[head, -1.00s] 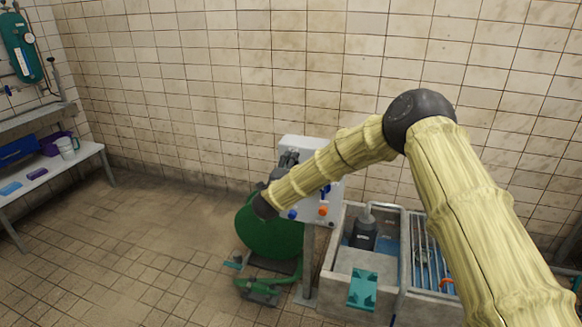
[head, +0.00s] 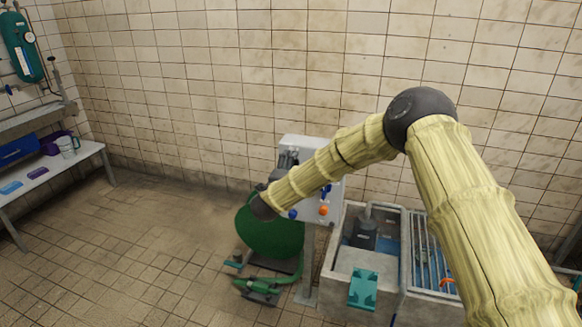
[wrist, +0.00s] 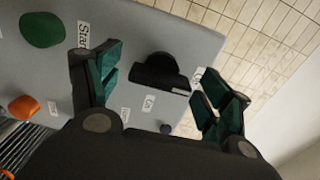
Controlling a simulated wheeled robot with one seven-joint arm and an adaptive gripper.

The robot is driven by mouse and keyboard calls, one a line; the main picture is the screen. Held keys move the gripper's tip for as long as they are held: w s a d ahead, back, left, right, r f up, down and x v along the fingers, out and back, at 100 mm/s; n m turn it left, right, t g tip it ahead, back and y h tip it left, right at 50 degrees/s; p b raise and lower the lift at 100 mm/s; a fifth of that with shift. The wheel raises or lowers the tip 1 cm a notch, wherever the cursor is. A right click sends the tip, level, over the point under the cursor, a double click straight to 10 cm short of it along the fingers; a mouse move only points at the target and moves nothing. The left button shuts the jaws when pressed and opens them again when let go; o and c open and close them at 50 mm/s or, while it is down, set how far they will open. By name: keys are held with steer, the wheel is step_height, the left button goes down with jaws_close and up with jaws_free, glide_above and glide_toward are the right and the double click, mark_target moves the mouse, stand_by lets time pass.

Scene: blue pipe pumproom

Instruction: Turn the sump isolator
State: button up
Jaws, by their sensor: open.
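A black rotary knob (wrist: 157,72) with a bar-shaped grip sits on the grey panel (wrist: 190,35) in the wrist view; it looks like the sump isolator. My gripper (wrist: 158,88) is open, with one green-padded finger on each side of the knob. The fingers look apart from the knob; the exact depth gap cannot be told. Small white labels lie around the knob, partly covered by the fingers. In the head view the panel (head: 328,207) stands on a post, and my forearm hides part of it, including the knob.
A green button (wrist: 42,30) and an orange knob (wrist: 25,107) are on the same panel. Concrete sump basins (head: 352,262) are to the right. Open tiled floor lies left, before a bench (head: 85,160).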

steer(key=v, duration=1.1)
